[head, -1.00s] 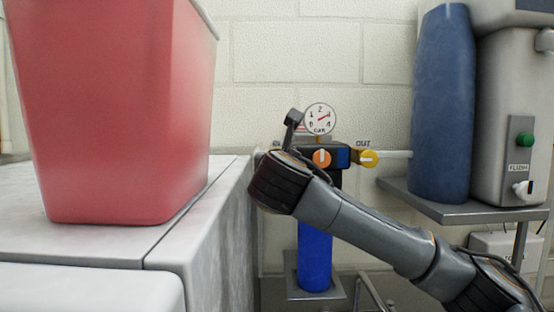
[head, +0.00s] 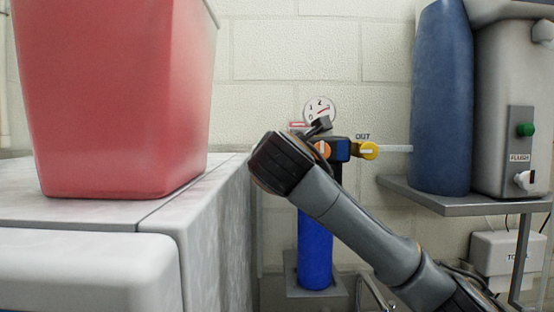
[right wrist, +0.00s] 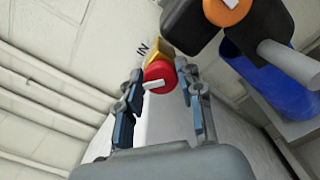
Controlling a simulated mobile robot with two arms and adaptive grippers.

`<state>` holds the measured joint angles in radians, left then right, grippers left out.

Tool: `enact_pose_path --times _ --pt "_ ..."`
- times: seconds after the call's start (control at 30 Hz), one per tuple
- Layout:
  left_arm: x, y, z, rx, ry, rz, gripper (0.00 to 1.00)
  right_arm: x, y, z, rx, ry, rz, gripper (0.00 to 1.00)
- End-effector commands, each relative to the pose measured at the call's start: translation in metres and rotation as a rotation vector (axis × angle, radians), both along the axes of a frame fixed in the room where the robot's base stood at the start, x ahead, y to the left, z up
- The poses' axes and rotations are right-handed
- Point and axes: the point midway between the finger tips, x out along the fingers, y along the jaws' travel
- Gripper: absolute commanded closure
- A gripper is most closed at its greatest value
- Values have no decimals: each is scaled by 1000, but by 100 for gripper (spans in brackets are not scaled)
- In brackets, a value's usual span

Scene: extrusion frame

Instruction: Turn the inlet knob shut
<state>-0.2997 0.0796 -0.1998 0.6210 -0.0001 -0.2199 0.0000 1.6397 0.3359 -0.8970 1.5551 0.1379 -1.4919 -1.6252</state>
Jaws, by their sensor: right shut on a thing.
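The inlet knob (right wrist: 157,72) is red with a white pointer bar and sits on a yellow fitting beside the "IN" label in the right wrist view. The fingers of my right gripper (right wrist: 158,80) stand on both sides of the knob and are shut on it. The white bar lies close to level in that view. In the head view my right wrist covers the knob and the fingers. My left gripper is in neither view.
A blue filter (head: 314,250) hangs below. A red bin (head: 115,100) stands on the counter (head: 70,218) at left. A blue tank (head: 442,100) stands right.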

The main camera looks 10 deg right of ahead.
Motion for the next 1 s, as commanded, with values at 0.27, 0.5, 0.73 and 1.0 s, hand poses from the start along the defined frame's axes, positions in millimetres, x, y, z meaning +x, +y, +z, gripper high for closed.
enact_pose_path --times 0.27,0.5,0.73,1.0 --pt "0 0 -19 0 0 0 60 0 0 -4 260 -52 0 95" --pt "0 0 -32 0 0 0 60 0 -1 -5 482 -97 0 95" --pt "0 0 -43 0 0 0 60 0 -1 -5 676 -135 -1 95" --pt "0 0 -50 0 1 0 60 0 -1 -5 834 -167 -1 95"
